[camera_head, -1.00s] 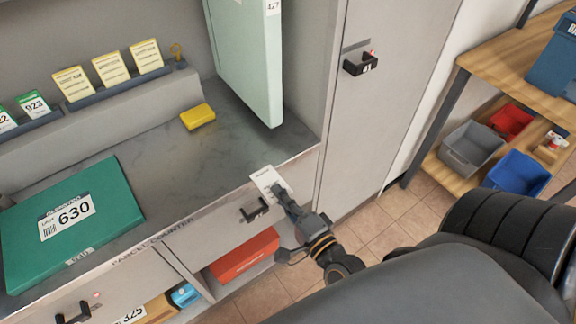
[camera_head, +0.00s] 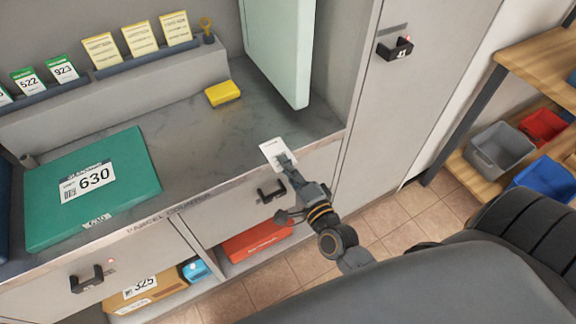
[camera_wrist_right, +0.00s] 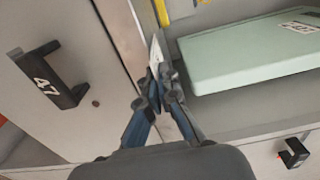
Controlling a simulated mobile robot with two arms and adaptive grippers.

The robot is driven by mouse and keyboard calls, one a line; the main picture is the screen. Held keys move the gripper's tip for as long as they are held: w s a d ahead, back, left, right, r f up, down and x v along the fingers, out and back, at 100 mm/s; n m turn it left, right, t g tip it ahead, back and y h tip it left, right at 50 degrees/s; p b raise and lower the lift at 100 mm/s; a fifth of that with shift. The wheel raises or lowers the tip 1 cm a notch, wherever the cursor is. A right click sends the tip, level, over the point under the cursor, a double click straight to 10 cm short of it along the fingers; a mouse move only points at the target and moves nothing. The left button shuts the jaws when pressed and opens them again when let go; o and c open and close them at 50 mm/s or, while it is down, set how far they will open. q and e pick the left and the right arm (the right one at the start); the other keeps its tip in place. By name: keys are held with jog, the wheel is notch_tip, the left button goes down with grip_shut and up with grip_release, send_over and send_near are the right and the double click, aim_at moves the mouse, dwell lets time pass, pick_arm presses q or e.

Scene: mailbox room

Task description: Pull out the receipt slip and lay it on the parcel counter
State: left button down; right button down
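The receipt slip (camera_head: 272,147) is a small white card with a little dark print at its top. In the head view it appears over the front edge of the grey parcel counter (camera_head: 190,147). My right gripper (camera_head: 286,162) is shut on the lower end of the slip. In the right wrist view the slip (camera_wrist_right: 156,52) shows edge-on between the fingertips (camera_wrist_right: 159,75). I cannot tell whether the slip touches the counter. My left gripper is not in view.
A green parcel marked 630 (camera_head: 128,194) lies on the counter's left part. A drawer handle (camera_head: 271,190) is below the slip. The middle of the counter is clear.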

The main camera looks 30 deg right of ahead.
jog(key=c, duration=1.4)
grip_release()
jog(key=shift+c, duration=0.2)
jog(key=shift+s, duration=0.1)
jog(key=s, duration=0.9)
jog(key=shift+s+d, duration=0.15)
jog(key=shift+s, duration=0.25)
